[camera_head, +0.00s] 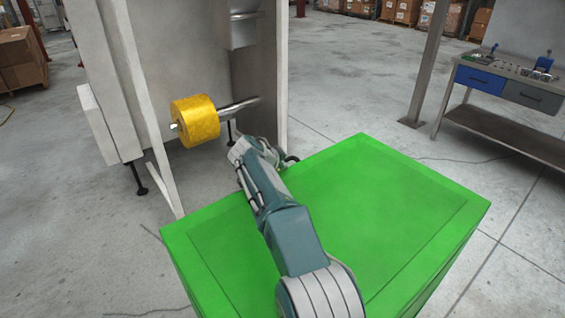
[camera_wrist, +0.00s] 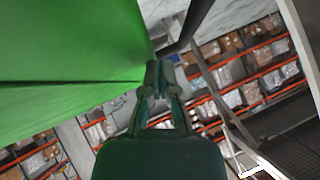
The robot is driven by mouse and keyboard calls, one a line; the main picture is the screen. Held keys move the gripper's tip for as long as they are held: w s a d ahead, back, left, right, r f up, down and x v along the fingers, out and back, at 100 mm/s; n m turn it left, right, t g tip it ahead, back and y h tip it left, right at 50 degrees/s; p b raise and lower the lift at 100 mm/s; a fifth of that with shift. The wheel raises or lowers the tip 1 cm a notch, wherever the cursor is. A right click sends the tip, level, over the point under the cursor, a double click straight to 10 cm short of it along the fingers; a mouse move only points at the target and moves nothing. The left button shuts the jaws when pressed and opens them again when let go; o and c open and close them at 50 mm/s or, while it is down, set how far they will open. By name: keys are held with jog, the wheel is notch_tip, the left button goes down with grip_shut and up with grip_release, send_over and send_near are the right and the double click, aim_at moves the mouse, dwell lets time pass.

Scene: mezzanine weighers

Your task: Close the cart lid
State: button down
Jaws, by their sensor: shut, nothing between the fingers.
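The green cart (camera_head: 340,200) stands in front of me in the head view. Its top shows a flat panel inside a border; I cannot tell whether this is the lid or the cart's inside. My gripper (camera_head: 238,150) is just past the cart's far edge, toward the machine. In the wrist view, my gripper (camera_wrist: 154,68) is shut and empty. A green cart surface (camera_wrist: 70,45) fills the upper left there, crossed by a dark seam. The fingertips are close to its edge; contact cannot be told.
A grey machine (camera_head: 200,60) stands behind the cart, with a yellow roll (camera_head: 195,120) on a metal rod close to my gripper. A workbench (camera_head: 510,88) is at the right behind a post (camera_head: 428,65). Floor is clear between cart and bench.

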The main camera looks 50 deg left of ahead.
jog(key=shift+s+f, duration=0.15)
jog(key=shift+f, duration=0.7)
jog(key=shift+s+r, duration=0.15)
jog(key=v, duration=0.7)
jog(key=w+r+v, duration=0.1)
jog(key=v, duration=0.3)
jog(key=shift+s+d+r, duration=0.1)
jog(key=shift+s+r, duration=0.1)
jog(key=shift+s, duration=0.1)
jog(key=shift+s+r, duration=0.2)
jog(key=shift+s, duration=0.05)
